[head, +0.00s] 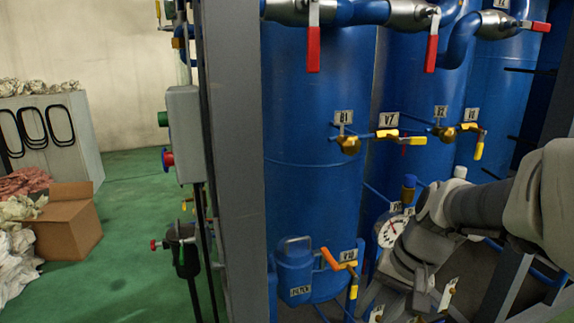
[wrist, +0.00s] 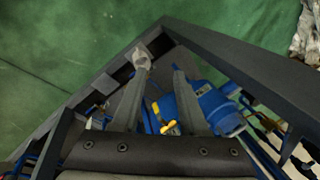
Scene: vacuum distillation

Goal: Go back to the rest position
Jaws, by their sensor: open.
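My gripper shows in the wrist view (wrist: 161,68) with its two fingers apart and nothing between them. It points down toward the lower part of the rig. In the head view my arm reaches in from the right, and its wrist is low in front of the blue columns, close to a round pressure gauge (head: 391,231). The fingertips are hard to make out there. The wrist view shows a blue vessel (wrist: 217,108) and a yellow valve handle (wrist: 156,111) below and beside the fingers.
A grey frame post (head: 236,160) stands left of the blue columns (head: 316,120). Red-handled valves (head: 313,48) hang above; yellow-handled valves (head: 388,134) stick out at mid height. The filter (head: 294,272) stands low. A cardboard box (head: 68,228) sits left on open green floor (head: 125,195).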

